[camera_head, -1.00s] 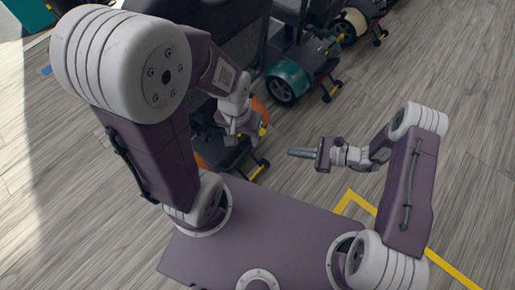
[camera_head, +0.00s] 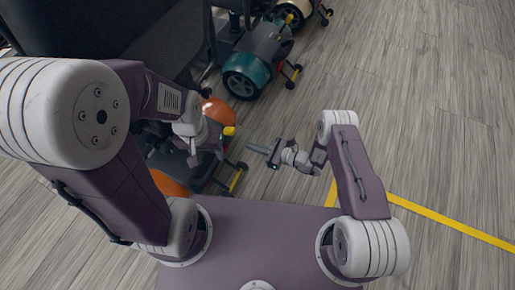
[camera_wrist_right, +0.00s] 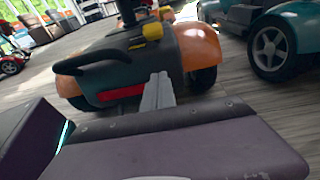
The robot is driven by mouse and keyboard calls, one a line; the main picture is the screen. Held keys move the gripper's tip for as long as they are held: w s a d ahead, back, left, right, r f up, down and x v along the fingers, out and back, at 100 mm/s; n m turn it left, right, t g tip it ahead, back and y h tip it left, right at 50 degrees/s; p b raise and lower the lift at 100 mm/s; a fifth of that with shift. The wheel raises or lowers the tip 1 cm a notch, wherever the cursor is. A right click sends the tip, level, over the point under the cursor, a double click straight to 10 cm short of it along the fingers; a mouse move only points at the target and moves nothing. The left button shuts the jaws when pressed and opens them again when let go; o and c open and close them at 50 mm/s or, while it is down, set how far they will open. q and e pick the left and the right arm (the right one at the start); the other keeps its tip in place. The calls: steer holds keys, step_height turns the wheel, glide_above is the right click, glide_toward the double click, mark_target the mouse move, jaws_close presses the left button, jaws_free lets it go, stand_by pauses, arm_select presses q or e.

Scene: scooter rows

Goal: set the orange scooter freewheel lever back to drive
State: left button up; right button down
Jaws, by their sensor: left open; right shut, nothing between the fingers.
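The orange scooter (camera_head: 217,111) stands at the left of my base in the head view, partly hidden by my left arm. In the right wrist view its dark rear body with orange fenders (camera_wrist_right: 198,44) faces me, with a red rear light (camera_wrist_right: 122,93). A yellow piece (camera_head: 229,131) on its rear, seen in the right wrist view too (camera_wrist_right: 152,31), may be the freewheel lever; its setting is unclear. My left gripper (camera_head: 193,158) is open over the scooter's rear. My right gripper (camera_head: 250,147) is shut and empty, apart from the scooter, pointing at it (camera_wrist_right: 158,90).
A teal scooter (camera_head: 247,72) stands just beyond the orange one, with another scooter (camera_head: 296,12) farther back. A dark seat (camera_head: 110,30) fills the upper left. Yellow-ended rear struts (camera_head: 237,178) stick out low behind the orange scooter. The floor on the right is clear, with a yellow line (camera_head: 450,222).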

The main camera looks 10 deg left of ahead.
mark_target(228, 129)
arm_select(q)
step_height(228, 129, down, 4)
steer(key=b, duration=0.3)
steer(key=shift+f+b, duration=0.2)
steer(key=shift+b, duration=0.1)
arm_select(e)
steer(key=w+a+r, duration=0.2)
steer(key=a, duration=0.4)
steer(key=shift+r, duration=0.35)
steer(key=shift+a, duration=0.1)
